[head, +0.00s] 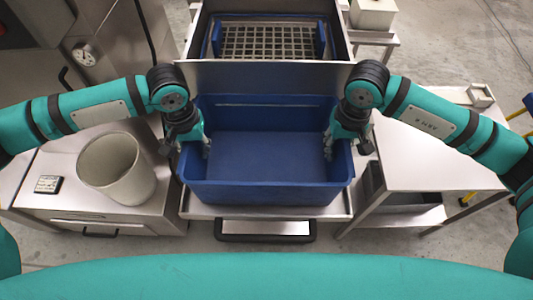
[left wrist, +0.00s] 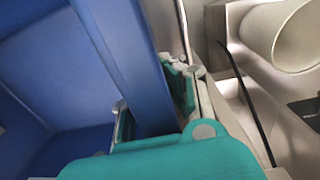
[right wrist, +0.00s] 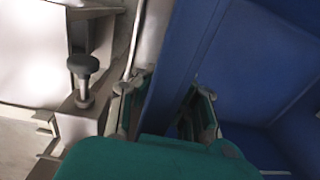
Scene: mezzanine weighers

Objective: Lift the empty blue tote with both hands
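The empty blue tote (head: 265,190) sits level on a steel platform (head: 230,211) in the middle of the head view. My left gripper (head: 188,148) is at its left side wall, with one finger inside and one outside. The left wrist view shows that wall (left wrist: 128,60) between the spread fingers (left wrist: 150,105). My right gripper (head: 347,148) straddles the right side wall the same way; the right wrist view shows the wall (right wrist: 178,60) between its fingers (right wrist: 165,105). Both grippers look open around the wall; finger contact is partly hidden.
A steel hopper with a grid (head: 265,42) stands behind the tote. A steel table (head: 435,160) stands right. A black handle (head: 265,238) is in front.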

